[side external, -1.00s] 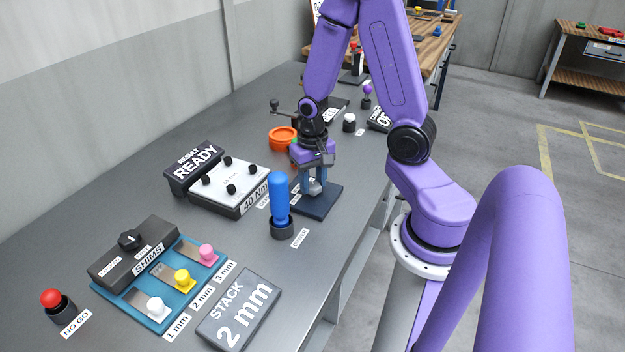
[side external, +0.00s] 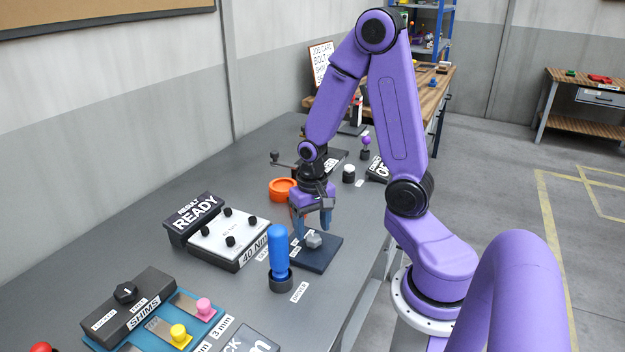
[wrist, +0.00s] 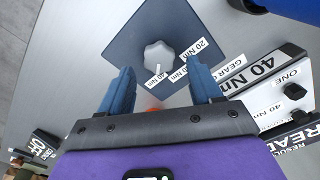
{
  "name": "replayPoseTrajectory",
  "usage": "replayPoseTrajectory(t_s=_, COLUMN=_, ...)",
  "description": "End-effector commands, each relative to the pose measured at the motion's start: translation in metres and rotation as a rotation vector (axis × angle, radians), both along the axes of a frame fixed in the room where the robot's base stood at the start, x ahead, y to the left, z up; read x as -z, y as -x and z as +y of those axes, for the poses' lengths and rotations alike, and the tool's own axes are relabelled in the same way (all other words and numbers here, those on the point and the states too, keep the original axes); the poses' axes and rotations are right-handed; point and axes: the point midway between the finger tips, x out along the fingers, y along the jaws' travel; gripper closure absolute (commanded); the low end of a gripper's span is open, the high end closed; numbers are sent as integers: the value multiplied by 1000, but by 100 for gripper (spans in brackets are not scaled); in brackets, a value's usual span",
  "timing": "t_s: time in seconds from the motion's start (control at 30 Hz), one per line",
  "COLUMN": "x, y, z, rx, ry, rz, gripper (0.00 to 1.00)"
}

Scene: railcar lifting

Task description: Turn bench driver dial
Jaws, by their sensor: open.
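The bench driver dial is a light grey lobed knob (side external: 314,240) on a dark blue plate (side external: 313,262). In the wrist view the knob (wrist: 160,56) sits ahead of the fingers, on its plate (wrist: 125,45), with Nm labels such as 20 Nm and 40 Nm on its near side. My gripper (side external: 312,226) is open, with blue fingers just above and behind the knob. In the wrist view the gripper (wrist: 162,85) shows nothing held between its fingers. The knob appears clear of both fingers.
A blue-handled driver (side external: 279,252) stands upright in a dark holder close in front of the plate. A white panel with black knobs (side external: 228,236) reads 40 Nm, beside a READY display (side external: 194,216). An orange ring (side external: 283,189) lies behind my gripper.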

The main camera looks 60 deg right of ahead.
Motion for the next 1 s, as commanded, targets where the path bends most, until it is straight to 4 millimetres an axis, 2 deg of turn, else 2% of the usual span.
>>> replayPoseTrajectory(t_s=0.47, x=-70, y=-1, z=0, rx=0, ry=0, rz=-8, gripper=36)
replayPoseTrajectory(t_s=0.8, x=-127, y=0, z=0, rx=2, ry=0, rz=-6, gripper=36)
replayPoseTrajectory(t_s=1.0, x=-146, y=0, z=0, rx=1, ry=1, rz=-1, gripper=36)
